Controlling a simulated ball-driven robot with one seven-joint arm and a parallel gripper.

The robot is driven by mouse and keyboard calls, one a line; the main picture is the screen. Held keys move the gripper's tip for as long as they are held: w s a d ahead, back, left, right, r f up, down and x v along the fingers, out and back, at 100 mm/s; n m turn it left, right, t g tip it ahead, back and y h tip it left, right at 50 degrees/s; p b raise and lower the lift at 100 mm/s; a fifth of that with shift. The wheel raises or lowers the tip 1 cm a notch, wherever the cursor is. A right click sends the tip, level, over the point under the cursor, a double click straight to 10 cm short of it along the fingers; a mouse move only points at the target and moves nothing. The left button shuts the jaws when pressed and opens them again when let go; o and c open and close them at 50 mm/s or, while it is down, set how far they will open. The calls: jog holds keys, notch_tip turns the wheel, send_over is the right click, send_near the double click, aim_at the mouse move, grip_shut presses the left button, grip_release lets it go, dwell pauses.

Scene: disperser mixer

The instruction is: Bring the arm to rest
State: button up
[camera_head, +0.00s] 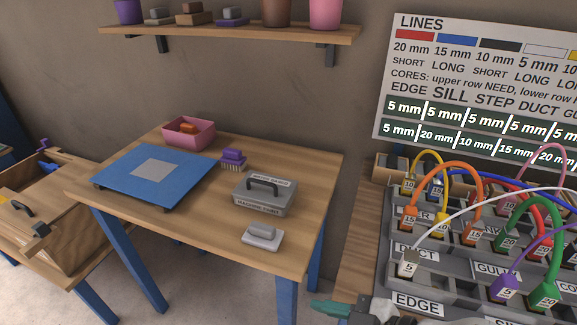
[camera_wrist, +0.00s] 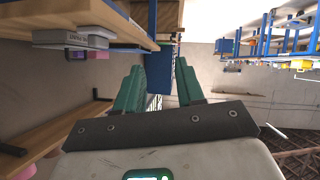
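My gripper (camera_head: 338,308) shows at the bottom edge of the head view, with green fingers, just left of the grey cable panel (camera_head: 418,301) and in front of the wooden table (camera_head: 215,237). Most of my arm is out of this view. In the wrist view my gripper (camera_wrist: 160,85) has its two green fingers apart, with nothing held between them. The wrist view is tilted, with shelves and table legs around the fingers.
The table bears a blue board (camera_head: 115,172), a pink bin (camera_head: 189,133), a purple brush (camera_head: 233,160), a grey metal case (camera_head: 265,198) and a grey block (camera_head: 263,236). Several coloured cables arch over the panel. A sign (camera_head: 480,75) hangs behind; a wooden bench (camera_head: 45,225) stands left.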

jog(key=s+d+f+m+g+h, duration=0.1)
jog(key=s+d+f+m+h, duration=0.25)
jog(key=d+f, duration=0.3)
jog(key=s+d+f+m+g+h, duration=0.1)
jog(key=s+d+f+m+h, duration=0.2)
jog(key=d+f+m, duration=0.3)
jog(key=s+d+f+m+g+h, duration=0.3)
jog(key=s+d+f+m+h, duration=0.1)
jog(key=s+d+f, duration=0.3)
jog(key=s+d+m, duration=0.1)
jog(key=s+d, duration=0.1)
jog(key=s, duration=0.2)
jog(key=shift+d+m+h+p, duration=0.25)
jog(key=shift+m+h+p, duration=0.1)
